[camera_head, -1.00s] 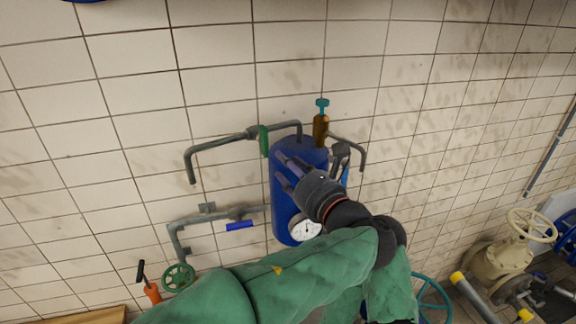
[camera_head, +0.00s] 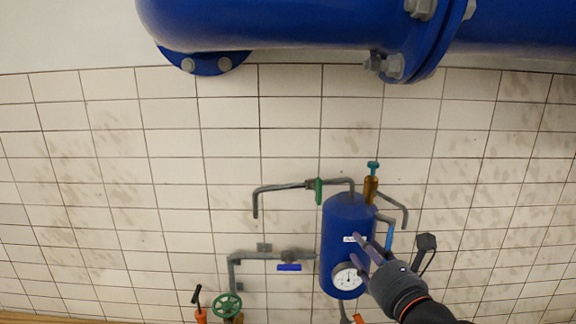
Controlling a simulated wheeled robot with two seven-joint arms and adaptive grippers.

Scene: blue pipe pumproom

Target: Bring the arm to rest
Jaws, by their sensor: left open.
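I cannot tell whether the fingertips touch the tank. The tank carries a white label and a round gauge (camera_head: 347,279).
A large blue flanged pipe (camera_head: 290,25) crosses the top. Grey pipes run left of the tank, with a green-handled valve (camera_head: 319,190), a blue-handled valve (camera_head: 289,267) and a green handwheel (camera_head: 226,305). A brass valve (camera_head: 371,188) stands beside the tank's top. Tiled wall is bare at far left and right.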

